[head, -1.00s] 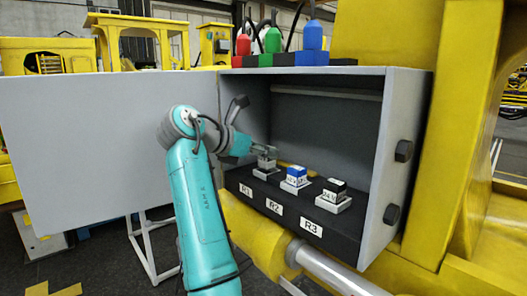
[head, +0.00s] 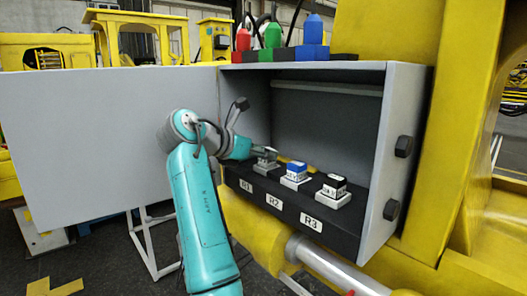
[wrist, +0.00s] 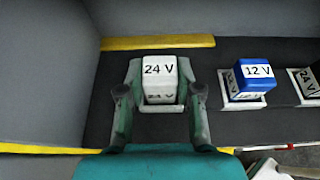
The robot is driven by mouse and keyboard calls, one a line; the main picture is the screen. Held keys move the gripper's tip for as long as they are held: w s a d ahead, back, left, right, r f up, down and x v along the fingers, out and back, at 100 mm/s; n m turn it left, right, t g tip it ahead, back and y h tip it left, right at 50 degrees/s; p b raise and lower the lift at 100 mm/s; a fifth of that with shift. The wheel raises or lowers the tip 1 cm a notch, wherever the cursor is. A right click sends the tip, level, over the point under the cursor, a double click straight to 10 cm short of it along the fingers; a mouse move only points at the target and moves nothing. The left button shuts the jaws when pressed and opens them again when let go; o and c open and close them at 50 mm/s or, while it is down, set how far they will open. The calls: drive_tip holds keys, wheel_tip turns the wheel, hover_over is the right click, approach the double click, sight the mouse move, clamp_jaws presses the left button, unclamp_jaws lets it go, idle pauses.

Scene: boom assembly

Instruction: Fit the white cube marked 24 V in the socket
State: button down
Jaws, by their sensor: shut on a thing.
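The white cube marked 24 V (wrist: 160,68) is upright between the two fingers of my gripper (wrist: 160,92) in the wrist view. My gripper is shut on its sides. The light rim of a socket (wrist: 176,108) shows just below the cube, which is in or right above it; I cannot tell how deep it sits. In the head view my gripper (head: 266,153) is low over the leftmost socket (head: 264,168), behind the R1 label (head: 246,186). There the fingers mostly hide the cube.
A blue cube marked 12 V (head: 298,169) sits in the R2 socket, close to the right of my gripper. A black cube (head: 334,184) sits at R3. The grey cabinet wall (head: 405,130) bounds the right, and the open door (head: 90,140) is at left.

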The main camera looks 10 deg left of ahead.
drive_tip(key=shift+f, duration=0.15)
drive_tip(key=c, duration=0.7)
unclamp_jaws()
drive_tip(key=shift+s, duration=0.1)
drive_tip(key=v, duration=1.2)
